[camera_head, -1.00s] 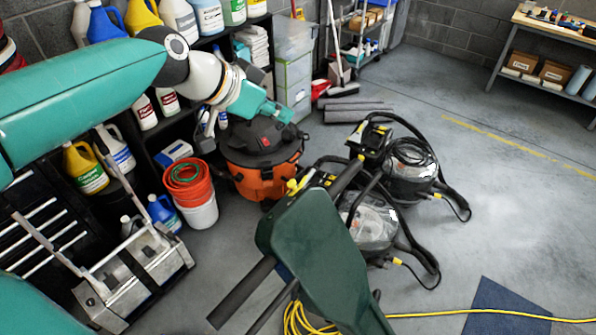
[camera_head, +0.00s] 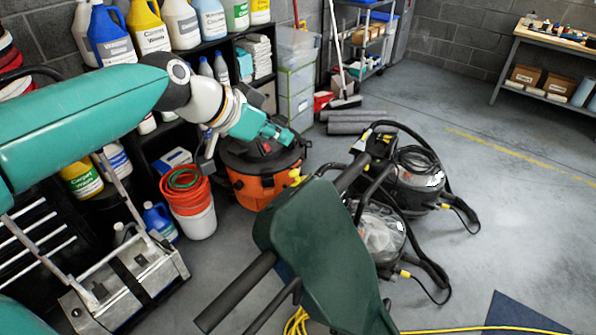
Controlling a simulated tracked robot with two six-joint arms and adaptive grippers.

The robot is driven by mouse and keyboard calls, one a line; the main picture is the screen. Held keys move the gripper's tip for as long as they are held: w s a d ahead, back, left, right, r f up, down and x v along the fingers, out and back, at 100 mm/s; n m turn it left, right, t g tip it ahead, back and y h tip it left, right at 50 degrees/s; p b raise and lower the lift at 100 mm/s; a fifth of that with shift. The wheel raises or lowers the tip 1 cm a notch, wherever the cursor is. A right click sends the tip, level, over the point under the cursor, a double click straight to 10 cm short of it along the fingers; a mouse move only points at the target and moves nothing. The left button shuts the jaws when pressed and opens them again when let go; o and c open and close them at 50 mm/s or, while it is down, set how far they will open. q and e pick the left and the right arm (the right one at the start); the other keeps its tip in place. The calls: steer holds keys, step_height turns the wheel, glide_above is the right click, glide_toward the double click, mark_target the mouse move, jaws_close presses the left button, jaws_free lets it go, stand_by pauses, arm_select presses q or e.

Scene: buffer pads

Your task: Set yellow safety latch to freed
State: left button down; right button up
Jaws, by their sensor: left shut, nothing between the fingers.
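My right gripper is not in view.
An orange-and-black vacuum (camera_head: 262,185) stands behind the handle. Black machines (camera_head: 410,180) stand to its right. Stacked orange and white buckets (camera_head: 195,205) and shelves of bottles are at the left. A yellow cord (camera_head: 450,329) lies at the bottom. The floor at right is mostly clear.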

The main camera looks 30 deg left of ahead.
mark_target(297, 170)
arm_select(q)
steer(key=shift+w, duration=0.1)
stand_by(0.3)
steer(key=p+x, duration=0.1)
steer(key=x, duration=0.8)
steer(key=shift+w+d+f+p, duration=0.15)
steer(key=shift+d+f+p, duration=0.05)
steer(key=shift+f+p, duration=0.15)
steer(key=s, duration=0.1)
steer(key=s+a+f, duration=0.1)
steer(key=s, duration=0.1)
steer(key=shift+s+a+f, duration=0.1)
steer(key=shift+a+f, duration=0.1)
steer(key=shift+f, duration=0.2)
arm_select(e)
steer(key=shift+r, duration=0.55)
arm_select(q)
steer(key=shift+s+d+b, duration=0.1)
steer(key=shift+b, duration=0.25)
